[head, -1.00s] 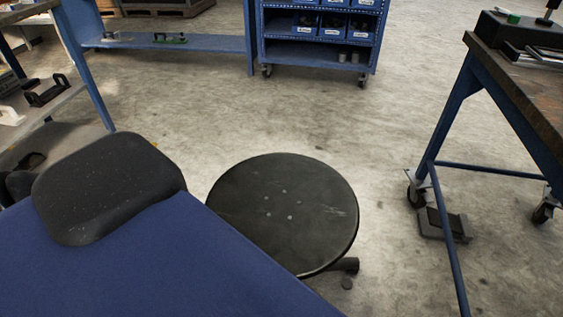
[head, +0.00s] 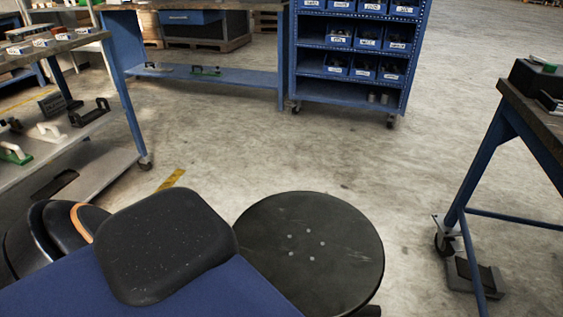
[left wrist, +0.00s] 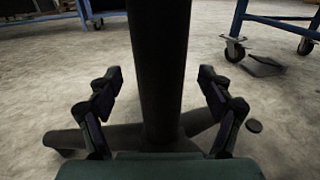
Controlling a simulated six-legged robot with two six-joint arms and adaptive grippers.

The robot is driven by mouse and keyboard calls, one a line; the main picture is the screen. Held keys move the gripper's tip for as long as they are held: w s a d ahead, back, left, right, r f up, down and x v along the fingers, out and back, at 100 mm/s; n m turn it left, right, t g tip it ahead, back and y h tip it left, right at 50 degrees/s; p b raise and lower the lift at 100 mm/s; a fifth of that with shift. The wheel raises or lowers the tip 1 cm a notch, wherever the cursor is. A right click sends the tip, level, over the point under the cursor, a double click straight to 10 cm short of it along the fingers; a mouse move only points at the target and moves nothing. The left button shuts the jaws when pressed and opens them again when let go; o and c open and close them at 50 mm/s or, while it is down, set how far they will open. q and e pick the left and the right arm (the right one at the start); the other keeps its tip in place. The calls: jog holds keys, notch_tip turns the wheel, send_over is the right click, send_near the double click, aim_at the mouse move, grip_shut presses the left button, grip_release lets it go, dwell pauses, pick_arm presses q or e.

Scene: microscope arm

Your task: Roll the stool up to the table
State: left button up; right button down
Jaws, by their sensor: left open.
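The stool's round black seat (head: 312,250) is at the lower middle of the head view, partly covered by my own body at its left edge. In the left wrist view the stool's dark upright post (left wrist: 158,70) stands between the two fingers of my left gripper (left wrist: 162,98). The fingers are apart, one on each side of the post, with gaps showing. The stool's legs (left wrist: 190,122) spread on the floor below. A wooden-topped table with blue legs (head: 545,115) stands at the right of the head view. My right gripper is not in view.
A blue wheeled shelf cart (head: 350,85) with bins and a workbench (head: 200,75) stand at the back. A grey shelf trolley (head: 100,165) is on the left. A caster with a dark pedal (head: 475,275) is near the right table's leg. The concrete floor between is clear.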

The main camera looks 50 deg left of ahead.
pick_arm(q)
jog(key=v, duration=0.8)
jog(key=shift+s, duration=0.25)
